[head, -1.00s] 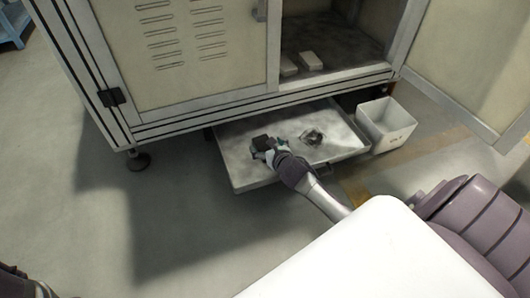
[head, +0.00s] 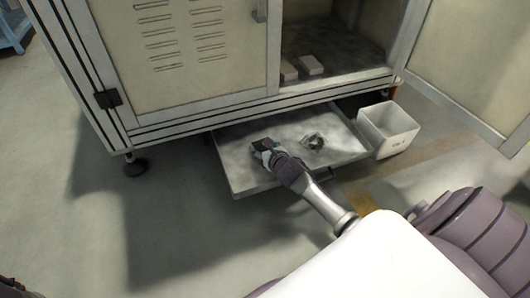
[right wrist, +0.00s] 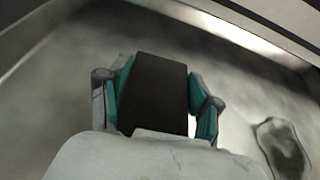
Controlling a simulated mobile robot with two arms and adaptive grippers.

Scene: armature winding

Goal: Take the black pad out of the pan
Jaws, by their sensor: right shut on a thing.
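The black pad (head: 262,143) is over the left part of the pan (head: 240,182), a shallow grey tray that sticks out from under the cabinet. My right gripper (head: 265,148) is shut on the pad. In the right wrist view the dark, block-like pad (right wrist: 153,92) sits between the two teal-lined fingers of the gripper (right wrist: 155,100). Whether the pad touches the pan floor I cannot tell.
A dark ring-shaped clump (head: 314,142) lies in the pan to the right of the pad. A white bin (head: 388,130) stands right of the pan. The cabinet (head: 180,45) is above, with two small pale blocks (head: 311,65) inside. Open floor (head: 190,240) lies in front.

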